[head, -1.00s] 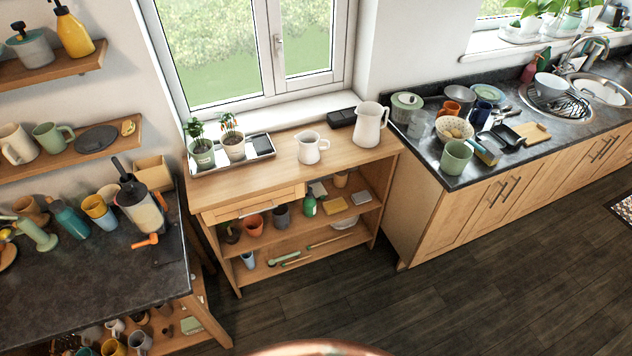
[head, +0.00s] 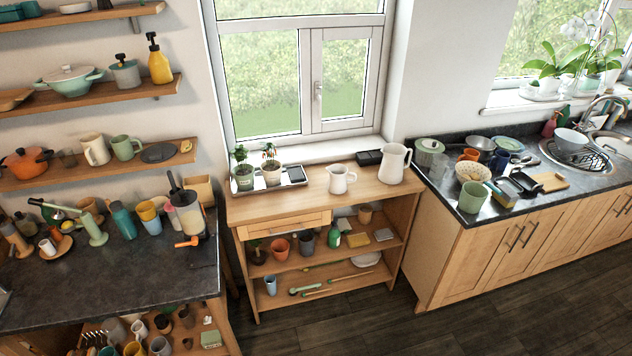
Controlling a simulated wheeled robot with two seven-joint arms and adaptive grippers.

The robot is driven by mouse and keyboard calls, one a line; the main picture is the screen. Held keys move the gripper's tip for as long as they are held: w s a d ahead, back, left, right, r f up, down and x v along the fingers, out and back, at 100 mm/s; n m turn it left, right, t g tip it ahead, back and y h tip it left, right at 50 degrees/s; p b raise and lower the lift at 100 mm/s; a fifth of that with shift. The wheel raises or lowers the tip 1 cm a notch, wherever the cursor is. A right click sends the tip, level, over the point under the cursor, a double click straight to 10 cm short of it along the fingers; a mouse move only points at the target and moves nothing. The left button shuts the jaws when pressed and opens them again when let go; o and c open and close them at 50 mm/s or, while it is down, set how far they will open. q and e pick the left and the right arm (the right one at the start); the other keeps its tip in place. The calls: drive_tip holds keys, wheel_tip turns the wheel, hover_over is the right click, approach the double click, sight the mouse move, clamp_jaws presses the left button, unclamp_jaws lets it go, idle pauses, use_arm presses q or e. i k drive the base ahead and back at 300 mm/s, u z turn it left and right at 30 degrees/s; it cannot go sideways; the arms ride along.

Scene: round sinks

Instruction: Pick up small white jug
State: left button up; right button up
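The small white jug (head: 339,180) stands upright on top of the wooden console table (head: 290,207) under the window. Its spout points left and its handle is on the right. A larger white jug (head: 393,164) stands to its right, a little apart from it. Neither of my grippers shows in the head view, so I cannot see whether they are open or shut. Nothing hides the small jug.
A tray with two potted plants (head: 270,179) is left of the small jug. A black box (head: 368,158) lies behind it. A dark-topped counter (head: 110,265) full of crockery is at the left. A sink counter (head: 510,165) is at the right. The front floor (head: 370,325) is clear.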

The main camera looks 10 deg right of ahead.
sight(337, 183)
drive_tip(key=i, duration=1.65)
